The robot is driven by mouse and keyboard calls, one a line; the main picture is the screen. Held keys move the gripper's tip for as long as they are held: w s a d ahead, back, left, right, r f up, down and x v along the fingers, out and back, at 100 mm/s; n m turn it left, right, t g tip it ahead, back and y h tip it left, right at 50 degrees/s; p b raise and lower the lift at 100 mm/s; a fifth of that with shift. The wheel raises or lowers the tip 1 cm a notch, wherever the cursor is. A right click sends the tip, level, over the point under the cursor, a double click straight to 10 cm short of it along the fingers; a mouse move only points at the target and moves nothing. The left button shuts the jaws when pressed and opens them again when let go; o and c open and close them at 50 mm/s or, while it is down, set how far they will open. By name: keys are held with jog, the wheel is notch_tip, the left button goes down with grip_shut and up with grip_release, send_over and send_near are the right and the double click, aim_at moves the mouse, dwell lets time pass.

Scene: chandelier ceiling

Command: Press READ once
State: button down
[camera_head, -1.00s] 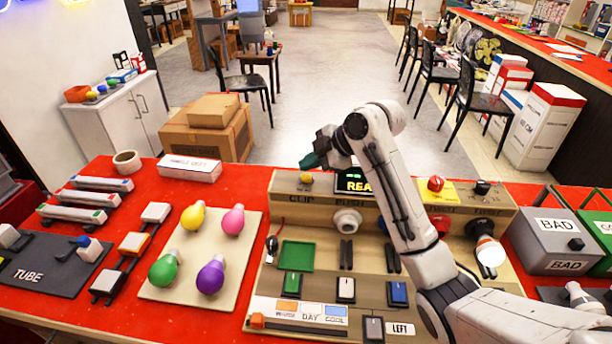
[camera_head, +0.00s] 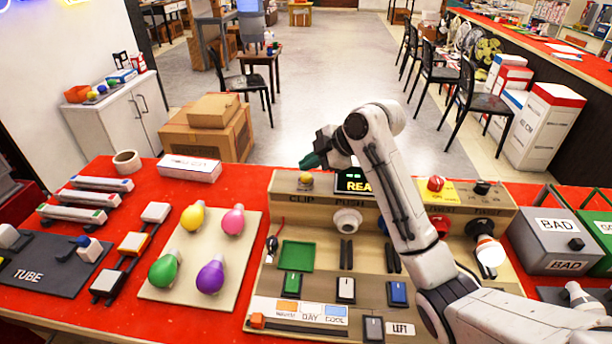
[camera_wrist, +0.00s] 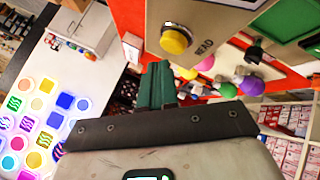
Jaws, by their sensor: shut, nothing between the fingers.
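My gripper (camera_head: 311,161) has green fingers, shut and empty, just above and behind the button in the head view. In the wrist view, my gripper (camera_wrist: 157,84) appears below the button, with a visible gap.
Coloured bulbs stand on a board (camera_head: 163,285) to the left.

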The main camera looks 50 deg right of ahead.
aim_at(309, 177)
jog(key=shift+f, duration=0.15)
jog(key=shift+f, duration=0.25)
jog(key=shift+f+b, duration=0.45)
jog(key=shift+f, duration=0.05)
dwell(0.6)
jog(key=shift+r, duration=0.1)
jog(key=shift+r+p, duration=0.7)
jog(key=shift+r, duration=0.15)
notch_tip(309, 177, up, 5)
jog(key=p, duration=0.4)
dwell(1.1)
